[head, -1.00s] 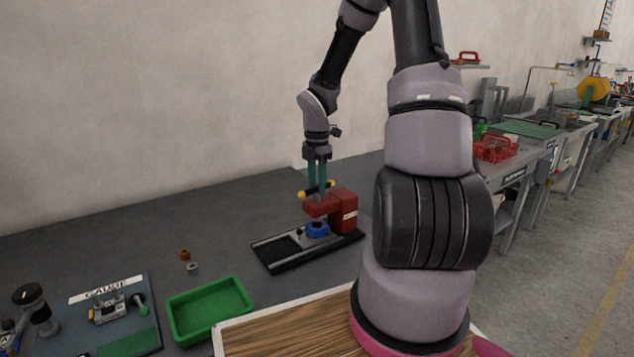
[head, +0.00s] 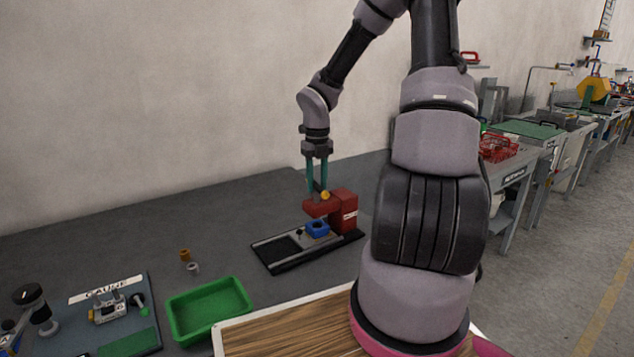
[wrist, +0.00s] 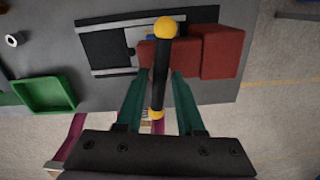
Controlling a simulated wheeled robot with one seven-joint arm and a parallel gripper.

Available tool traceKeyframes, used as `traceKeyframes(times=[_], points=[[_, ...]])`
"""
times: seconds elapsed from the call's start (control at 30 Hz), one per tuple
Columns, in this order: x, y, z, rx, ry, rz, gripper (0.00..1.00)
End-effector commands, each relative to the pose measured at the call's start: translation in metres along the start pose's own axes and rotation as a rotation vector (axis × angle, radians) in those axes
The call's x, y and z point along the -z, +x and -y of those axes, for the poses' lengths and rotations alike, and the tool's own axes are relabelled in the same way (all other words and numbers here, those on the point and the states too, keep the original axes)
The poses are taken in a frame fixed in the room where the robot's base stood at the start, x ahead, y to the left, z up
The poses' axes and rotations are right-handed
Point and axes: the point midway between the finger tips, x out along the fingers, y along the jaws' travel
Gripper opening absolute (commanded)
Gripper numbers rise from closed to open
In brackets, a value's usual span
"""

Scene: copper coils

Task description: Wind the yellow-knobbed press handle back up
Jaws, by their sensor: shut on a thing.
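The press handle (wrist: 160,75) is a black bar with a yellow knob at each end, seen in the wrist view running up and down the picture. In the head view its yellow knob (head: 326,195) shows at my fingertips. The red press (head: 343,210) stands on a black base (head: 285,262); its red body also shows in the wrist view (wrist: 222,52). My gripper (head: 317,196) points straight down above the press head. Its teal fingers, also in the wrist view (wrist: 160,74), are shut on the handle bar, one on each side. The handle's spindle is hidden.
A blue piece (head: 317,229) sits under the press head. A green tray (head: 208,309), two small rings (head: 186,255) and a gauge board (head: 105,312) lie to the left. The grey bench between the press and the wall is clear.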

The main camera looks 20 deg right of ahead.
Motion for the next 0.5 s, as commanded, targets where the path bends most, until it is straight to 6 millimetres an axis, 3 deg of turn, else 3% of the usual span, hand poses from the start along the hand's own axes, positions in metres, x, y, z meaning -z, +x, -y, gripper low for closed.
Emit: traceKeyframes(times=[0.33, 0.5], points=[[0.0001, 0.0002, 0.0004, 0.0, -0.022, 0.0, 0.0], [0.0007, 0.0006, 0.0009, -0.005, -0.158, -0.003, 0.0]])
